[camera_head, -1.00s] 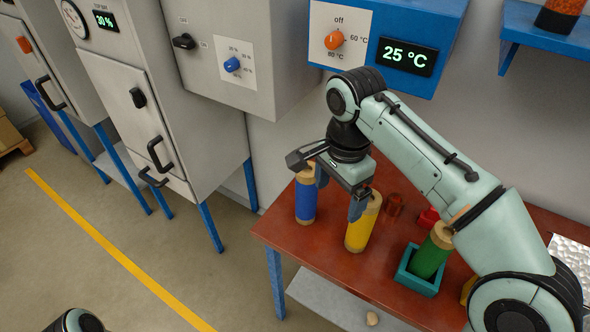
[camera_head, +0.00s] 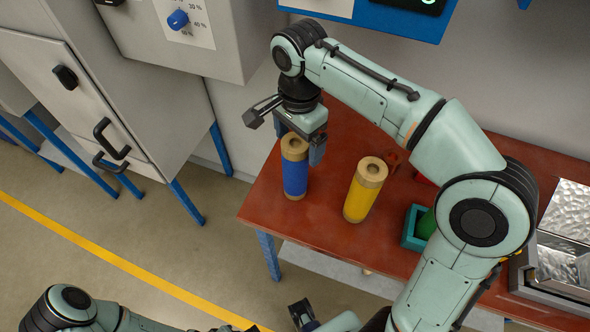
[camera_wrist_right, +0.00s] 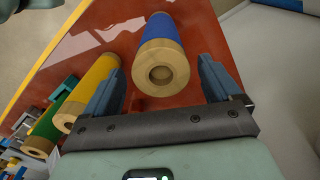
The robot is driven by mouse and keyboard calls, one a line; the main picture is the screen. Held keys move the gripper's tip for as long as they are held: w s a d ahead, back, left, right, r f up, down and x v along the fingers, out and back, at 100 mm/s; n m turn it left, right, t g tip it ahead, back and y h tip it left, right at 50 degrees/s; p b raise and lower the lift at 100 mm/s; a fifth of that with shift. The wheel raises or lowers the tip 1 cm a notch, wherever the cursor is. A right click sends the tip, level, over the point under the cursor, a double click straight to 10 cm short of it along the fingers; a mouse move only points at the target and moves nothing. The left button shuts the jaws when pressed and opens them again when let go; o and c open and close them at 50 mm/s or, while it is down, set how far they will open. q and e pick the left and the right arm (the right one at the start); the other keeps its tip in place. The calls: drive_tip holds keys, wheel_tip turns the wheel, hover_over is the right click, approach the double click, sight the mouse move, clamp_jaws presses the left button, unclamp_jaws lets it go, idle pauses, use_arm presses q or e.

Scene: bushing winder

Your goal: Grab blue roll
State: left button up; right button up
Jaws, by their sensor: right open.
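The blue roll (camera_head: 295,178), blue with tan ends, stands upright near the left edge of the red-brown table (camera_head: 262,203). My right gripper (camera_head: 298,143) is open and empty at the roll's top end. In the right wrist view, the blue roll (camera_wrist_right: 172,32) points its tan end with a round hole at the camera, between the two blue fingers of the right gripper (camera_wrist_right: 163,72). Gaps show on both sides, so the fingers do not clasp it. Part of my left gripper (camera_head: 303,313) shows at the bottom of the head view; its jaws are unclear.
A yellow roll (camera_head: 360,196) stands close to the right of the blue one. A green roll (camera_head: 426,224) in a teal holder (camera_head: 410,240) is farther right, partly hidden by my arm. Grey cabinets (camera_head: 130,100) stand left and behind.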

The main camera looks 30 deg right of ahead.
sight(295, 170)
drive_tip(key=f, duration=0.3)
drive_tip(key=f+b, duration=0.1)
drive_tip(key=f, duration=0.1)
drive_tip(key=shift+a+f, duration=0.3)
drive_tip(key=shift+a, duration=0.05)
drive_tip(key=shift+c, duration=0.4)
drive_tip(key=shift+r, duration=0.1)
drive_tip(key=c, duration=1.3)
drive_tip(key=shift+c, duration=0.2)
